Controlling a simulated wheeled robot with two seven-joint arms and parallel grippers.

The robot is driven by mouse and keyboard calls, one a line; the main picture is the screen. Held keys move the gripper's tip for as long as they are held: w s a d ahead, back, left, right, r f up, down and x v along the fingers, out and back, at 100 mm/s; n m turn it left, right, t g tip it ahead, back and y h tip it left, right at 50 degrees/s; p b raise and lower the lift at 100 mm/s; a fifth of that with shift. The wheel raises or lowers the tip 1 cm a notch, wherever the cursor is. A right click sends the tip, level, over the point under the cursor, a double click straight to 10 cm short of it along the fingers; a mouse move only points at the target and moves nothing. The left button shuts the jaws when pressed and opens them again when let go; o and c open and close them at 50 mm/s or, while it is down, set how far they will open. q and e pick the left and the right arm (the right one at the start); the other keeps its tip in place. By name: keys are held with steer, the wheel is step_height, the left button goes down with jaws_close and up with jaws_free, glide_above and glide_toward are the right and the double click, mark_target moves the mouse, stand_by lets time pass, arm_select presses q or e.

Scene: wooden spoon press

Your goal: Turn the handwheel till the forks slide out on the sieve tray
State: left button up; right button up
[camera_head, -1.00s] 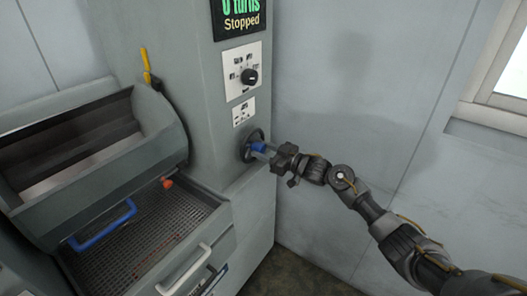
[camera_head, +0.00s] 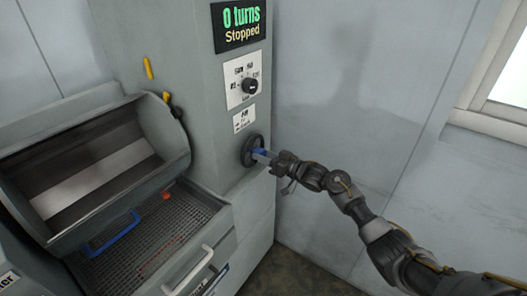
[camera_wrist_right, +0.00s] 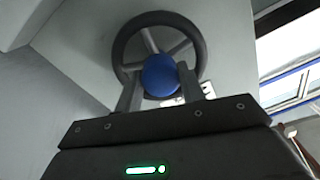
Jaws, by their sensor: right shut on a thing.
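The black handwheel (camera_head: 250,150) sits on the right side of the grey machine, and its dark ring and spokes show in the right wrist view (camera_wrist_right: 157,45). A blue knob (camera_wrist_right: 160,75) stands out from the wheel. My right gripper (camera_head: 268,156) is shut on the blue knob, with one finger on each side of it in the wrist view. The sieve tray (camera_head: 165,232) is a dark mesh at the front of the machine. A blue handle (camera_head: 112,234) lies over the tray. I cannot make out any forks. My left gripper is not in view.
The display (camera_head: 240,22) reads "0 turns Stopped". A selector dial (camera_head: 250,86) sits above the handwheel. A grey hopper or cover (camera_head: 165,150) stands over the back of the tray. A white drawer handle (camera_head: 190,270) is at the front. A window (camera_head: 505,85) is at right.

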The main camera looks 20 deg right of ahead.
steer(key=m+p, duration=0.2)
steer(key=m, duration=0.1)
steer(key=shift+a+r, duration=0.1)
steer(key=shift+r, duration=0.05)
steer(key=m+p, duration=0.1)
steer(key=m, duration=0.1)
steer(key=shift+m+p, duration=0.4)
steer(key=shift+f+m+p, duration=0.2)
steer(key=shift+m+p, duration=1.25)
steer(key=shift+m, duration=1.45)
steer(key=o, duration=1)
steer(key=shift+s, duration=0.1)
